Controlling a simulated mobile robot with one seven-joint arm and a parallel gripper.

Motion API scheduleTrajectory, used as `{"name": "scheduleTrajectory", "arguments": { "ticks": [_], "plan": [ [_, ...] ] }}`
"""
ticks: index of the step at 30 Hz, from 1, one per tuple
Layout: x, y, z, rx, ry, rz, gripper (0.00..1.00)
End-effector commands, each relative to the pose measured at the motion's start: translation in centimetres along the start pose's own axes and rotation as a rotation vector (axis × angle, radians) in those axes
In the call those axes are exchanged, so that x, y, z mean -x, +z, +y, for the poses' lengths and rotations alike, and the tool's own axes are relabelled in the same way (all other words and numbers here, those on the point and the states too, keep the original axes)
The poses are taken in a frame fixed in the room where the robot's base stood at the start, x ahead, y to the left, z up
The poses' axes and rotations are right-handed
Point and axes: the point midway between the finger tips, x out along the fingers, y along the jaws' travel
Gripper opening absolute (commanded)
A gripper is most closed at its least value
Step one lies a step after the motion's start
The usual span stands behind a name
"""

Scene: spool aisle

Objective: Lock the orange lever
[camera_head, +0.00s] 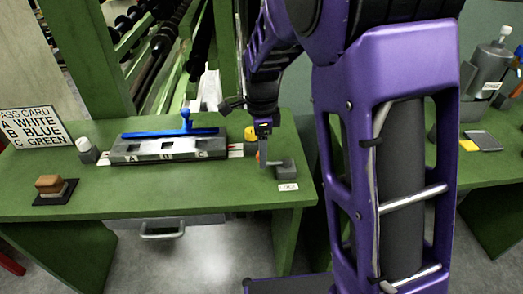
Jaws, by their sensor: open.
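A small patch of orange (258,155), likely the orange lever, shows beside my gripper's tip at the right end of the green bench. Most of it is hidden behind the gripper. A grey block (286,169) sits just right of it, with a small white label (288,187) in front that seems to read "LOCK". My gripper (263,158) points down at the lever and is open. I cannot tell whether its fingers touch the lever or stand around it.
A grey fixture marked A, B, C (168,155) lies left of my gripper, with a blue bar and knob (185,125) on it. A white-capped post (84,147), card sign (35,127) and brown block (50,184) are farther left.

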Motion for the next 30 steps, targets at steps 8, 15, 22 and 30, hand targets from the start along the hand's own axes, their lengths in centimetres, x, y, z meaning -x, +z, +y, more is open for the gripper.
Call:
{"name": "scheduleTrajectory", "arguments": {
  "ticks": [8, 15, 22, 30],
  "plan": [
    [-0.06, 0.01, 0.01, 0.000, 0.000, 0.000, 0.59],
    [-0.05, 0.02, 0.01, 0.000, 0.001, 0.000, 0.16],
    [-0.04, 0.02, 0.01, 0.000, 0.001, 0.000, 0.00],
    [-0.02, 0.03, 0.01, 0.000, 0.000, 0.000, 0.00]
  ]
}}
